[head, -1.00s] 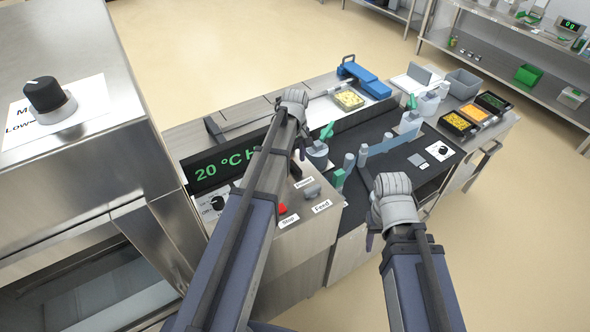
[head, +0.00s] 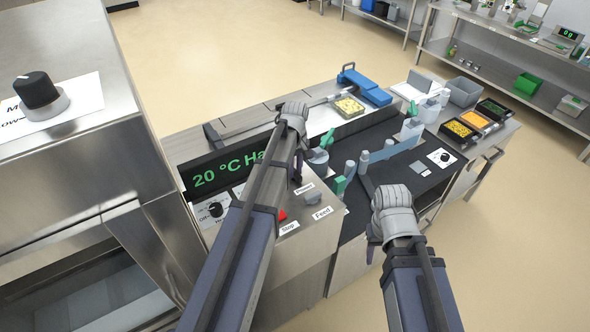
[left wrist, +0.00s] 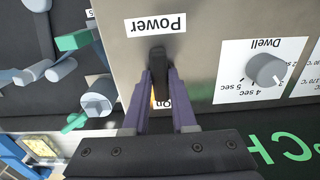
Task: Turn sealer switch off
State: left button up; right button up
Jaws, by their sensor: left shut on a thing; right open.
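The sealer's power switch is a black lever (left wrist: 158,62) under the Power label (left wrist: 157,25) in the left wrist view. An On mark shows partly beside the fingers, with a small orange glow. My left gripper (left wrist: 159,78) is shut on the black lever, one purple finger on each side. In the head view my left gripper (head: 297,176) is at the panel, and my arm hides the switch; the small Power label (head: 304,188) shows beside it. My right gripper (head: 369,215) is open and empty in front of the dark sealing bed.
A Dwell knob (left wrist: 266,70) sits beside the switch. A red stop button (head: 282,215) and a grey feed knob (head: 312,198) are close to my left arm. The green display (head: 225,174) reads 20 °C. Food trays (head: 457,129) stand at the right.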

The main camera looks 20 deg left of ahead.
pick_arm(q)
grip_shut()
jog(key=m, duration=1.3)
jog(key=shift+m, duration=2.4)
jog(key=o, duration=0.8)
grip_release()
jog(key=shift+o, duration=0.2)
